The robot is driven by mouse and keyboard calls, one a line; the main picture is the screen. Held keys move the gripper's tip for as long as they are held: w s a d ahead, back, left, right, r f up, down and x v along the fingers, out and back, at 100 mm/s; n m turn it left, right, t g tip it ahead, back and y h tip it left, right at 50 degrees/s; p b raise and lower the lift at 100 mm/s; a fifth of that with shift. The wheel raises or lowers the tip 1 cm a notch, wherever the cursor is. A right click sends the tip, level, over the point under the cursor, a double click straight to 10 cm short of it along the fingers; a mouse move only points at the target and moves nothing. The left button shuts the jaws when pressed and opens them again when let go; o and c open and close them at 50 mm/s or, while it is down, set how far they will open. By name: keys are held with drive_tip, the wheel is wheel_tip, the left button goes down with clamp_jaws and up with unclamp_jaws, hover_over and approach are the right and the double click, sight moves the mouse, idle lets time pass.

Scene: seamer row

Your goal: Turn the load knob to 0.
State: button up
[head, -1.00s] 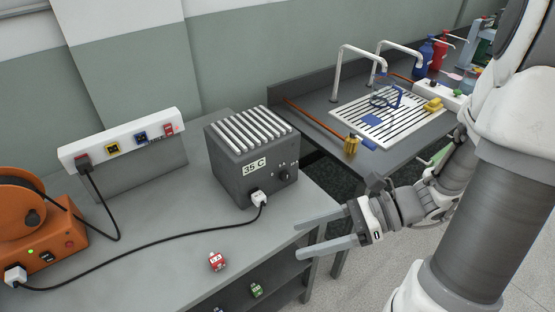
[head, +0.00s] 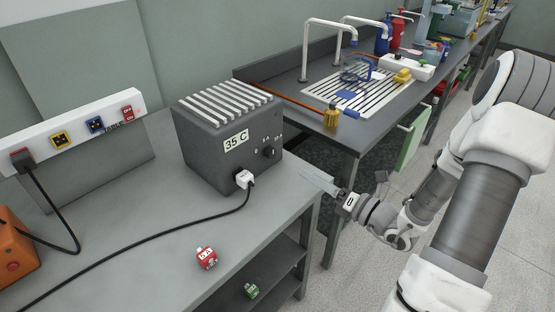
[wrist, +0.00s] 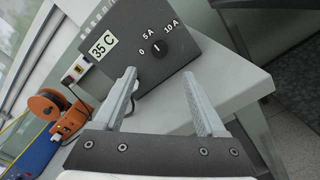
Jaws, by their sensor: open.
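The load knob (head: 268,153) is a small black dial on the front of a dark grey box (head: 205,155) labelled "35 C". In the wrist view the knob (wrist: 158,47) has 0, 5 A and 10 A printed around it. Its short white mark seems to point nearest 5 A, but it is too small to be sure. My gripper (head: 309,177) is to the right of the box front, apart from it. In the wrist view my gripper (wrist: 160,75) is open and empty, with the knob ahead between and beyond its fingertips.
A white plug (head: 243,179) with a black cable sits in the box front, beside the knob. A sink bench (head: 350,125) stands behind at right.

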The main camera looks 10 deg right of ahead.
sight(273, 155)
drive_tip(key=b+x, duration=0.1)
drive_tip(key=x, duration=1.1)
drive_tip(key=shift+w+a+b, duration=0.15)
drive_tip(key=shift+b, duration=0.25)
clamp_jaws()
